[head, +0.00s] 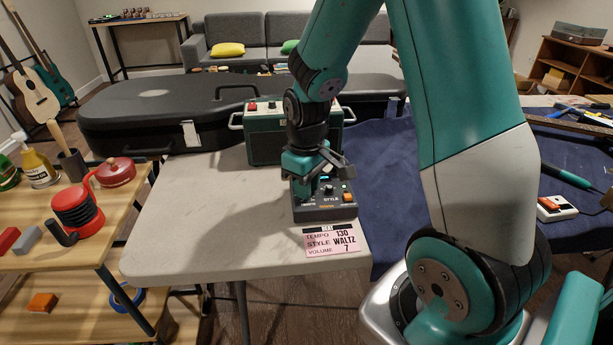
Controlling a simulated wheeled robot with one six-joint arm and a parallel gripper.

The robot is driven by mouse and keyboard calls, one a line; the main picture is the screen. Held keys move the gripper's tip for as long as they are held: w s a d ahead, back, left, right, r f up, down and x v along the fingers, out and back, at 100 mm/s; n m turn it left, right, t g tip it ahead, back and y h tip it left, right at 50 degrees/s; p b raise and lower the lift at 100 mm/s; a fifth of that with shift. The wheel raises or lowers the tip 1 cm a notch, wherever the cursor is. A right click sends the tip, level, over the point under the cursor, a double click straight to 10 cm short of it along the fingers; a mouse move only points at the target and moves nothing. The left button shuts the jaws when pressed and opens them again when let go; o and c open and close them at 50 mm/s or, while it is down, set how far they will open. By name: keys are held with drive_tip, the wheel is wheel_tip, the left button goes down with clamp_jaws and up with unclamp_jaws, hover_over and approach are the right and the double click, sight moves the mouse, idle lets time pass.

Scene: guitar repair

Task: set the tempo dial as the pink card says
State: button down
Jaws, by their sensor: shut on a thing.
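The pink card (331,242) lies at the front edge of the grey table (190,240) and reads TEMPO 130, STYLE WALTZ, VOLUME 7. Just behind it sits a dark grey box (323,212) with knobs, a STYLE label, a small lit display (325,178) and an orange button (347,197). My gripper (311,190) points down onto the left part of this box and is shut there on a knob, which looks to be the tempo dial. The fingers hide most of that dial and its label. The display's number is too small to read.
A green amplifier (265,133) stands close behind the box. A black guitar case (150,112) lies at the back left. A blue cloth (385,165) covers the right side. The table's left front is clear.

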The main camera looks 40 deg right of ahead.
drive_tip(key=m+p, duration=0.2)
drive_tip(key=m, duration=0.3)
idle(0.5)
drive_tip(key=c, duration=1)
unclamp_jaws()
wheel_tip(320, 180, up, 17)
drive_tip(key=p, duration=0.3)
drive_tip(key=shift+r, duration=0.2)
